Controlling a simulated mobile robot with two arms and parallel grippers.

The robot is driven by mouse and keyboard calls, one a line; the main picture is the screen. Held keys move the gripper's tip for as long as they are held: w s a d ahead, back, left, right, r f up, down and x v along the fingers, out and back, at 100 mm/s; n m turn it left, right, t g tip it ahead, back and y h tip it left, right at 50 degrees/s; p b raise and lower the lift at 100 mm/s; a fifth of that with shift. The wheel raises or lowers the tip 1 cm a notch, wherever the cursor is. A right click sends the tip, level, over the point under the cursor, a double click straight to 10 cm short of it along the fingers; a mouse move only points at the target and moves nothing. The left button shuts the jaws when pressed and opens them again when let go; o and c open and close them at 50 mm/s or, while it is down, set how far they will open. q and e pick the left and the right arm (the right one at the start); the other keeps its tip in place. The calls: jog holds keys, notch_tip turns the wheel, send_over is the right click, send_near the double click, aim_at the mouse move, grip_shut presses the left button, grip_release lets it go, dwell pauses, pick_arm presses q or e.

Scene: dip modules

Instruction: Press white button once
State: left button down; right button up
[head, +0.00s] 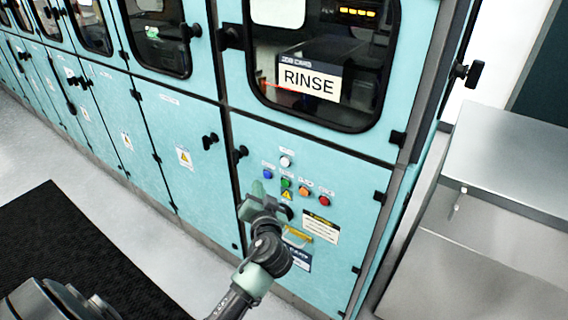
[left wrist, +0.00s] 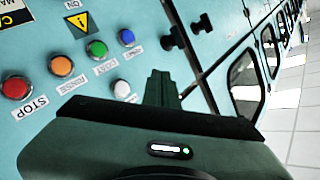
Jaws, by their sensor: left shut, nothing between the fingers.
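The white button (head: 285,161) sits at the top of the button group on the teal machine panel, above the blue, green, orange and red buttons. In the left wrist view, the white button (left wrist: 122,89) is left of my fingers, nearer the camera's lower edge than the blue button. My left gripper (head: 257,188) is shut and empty, in front of the panel, lower and left of the white button in the head view. Its closed fingers show in the left wrist view (left wrist: 159,76), apart from the white button in the picture. My right gripper is out of view.
Close by are the blue (head: 267,174), green (head: 286,183), orange (head: 304,192) and red (head: 324,200) buttons. A dark door handle (head: 240,154) juts out left of the white button. A metal cabinet (head: 505,165) stands at the right.

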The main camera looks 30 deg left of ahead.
aim_at(285, 161)
pick_arm(q)
jog(key=shift+w, duration=0.15)
jog(key=w+b, duration=0.2)
jog(key=w, duration=0.6)
jog(key=shift+w+d+b, duration=0.25)
jog(key=shift+d+b, duration=0.05)
jog(key=shift+d, duration=0.05)
jog(key=shift+w+f, duration=0.1)
dwell(1.6)
jog(key=shift+w+b, duration=0.3)
jog(key=shift+w, duration=0.05)
